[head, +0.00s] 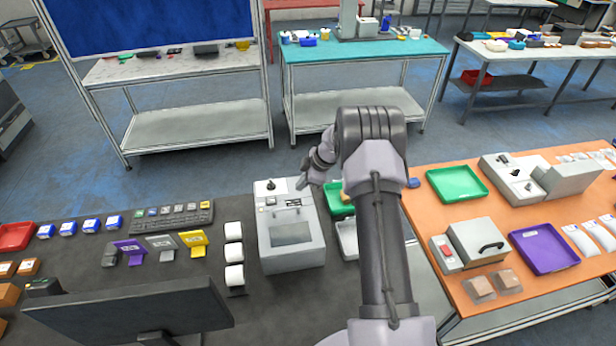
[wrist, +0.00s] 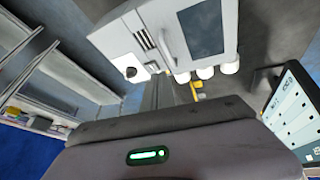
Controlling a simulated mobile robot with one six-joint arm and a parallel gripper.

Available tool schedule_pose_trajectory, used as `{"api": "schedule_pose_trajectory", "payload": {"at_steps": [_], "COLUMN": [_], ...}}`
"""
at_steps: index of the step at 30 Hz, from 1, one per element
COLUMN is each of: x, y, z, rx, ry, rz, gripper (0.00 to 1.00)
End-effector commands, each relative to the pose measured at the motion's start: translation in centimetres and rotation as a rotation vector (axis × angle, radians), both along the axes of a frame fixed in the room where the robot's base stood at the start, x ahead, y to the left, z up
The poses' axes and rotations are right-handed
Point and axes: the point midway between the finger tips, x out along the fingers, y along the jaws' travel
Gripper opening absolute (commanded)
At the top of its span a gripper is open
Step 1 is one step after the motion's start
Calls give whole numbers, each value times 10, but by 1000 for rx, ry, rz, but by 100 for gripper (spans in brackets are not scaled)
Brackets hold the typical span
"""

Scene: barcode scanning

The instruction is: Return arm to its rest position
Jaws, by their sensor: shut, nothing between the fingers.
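My arm rises from the bottom centre of the head view and bends at a dark grey elbow. Past the elbow it reaches left to my gripper (head: 304,180), which is small here and partly turned away. The gripper is beside the upper right corner of a white boxy machine (head: 268,226) with a dark knob and a grey screen. In the wrist view, narrow dark fingers (wrist: 160,92) show beyond the grey wrist housing, shut and empty. The white machine with its grey screen (wrist: 196,28) shows beyond them. I cannot tell the exact gap between gripper and machine.
An orange table (head: 432,218) on the right holds a green tray (head: 457,184), a purple tray (head: 544,250) and a sealing machine (head: 478,243).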

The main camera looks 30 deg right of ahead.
Motion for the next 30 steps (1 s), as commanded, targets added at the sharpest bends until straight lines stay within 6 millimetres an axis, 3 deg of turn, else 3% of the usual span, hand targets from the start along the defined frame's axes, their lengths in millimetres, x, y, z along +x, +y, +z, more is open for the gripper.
{"api": "schedule_pose_trajectory", "payload": {"at_steps": [6, 14, 17, 19, 21, 23, 25, 27, 30], "x": [-15, -20, -7, 16, 40, 45, 28, -9, -85], "y": [-12, -15, -10, 1, 15, 24, 29, 34, 48], "z": [38, 49, 58, 79, 118, 153, 184, 197, 177], "rx": [0, 0, 0, 0, 2, 4, 16, 39, 98], "ry": [0, 1, -54, -166, -338, -469, -573, -618, -574], "rz": [0, 0, -29, -100, -235, -384, -567, -757, -1007], "gripper": [0, 0, 0, 0, 0, 0, 0, 0, 0]}}
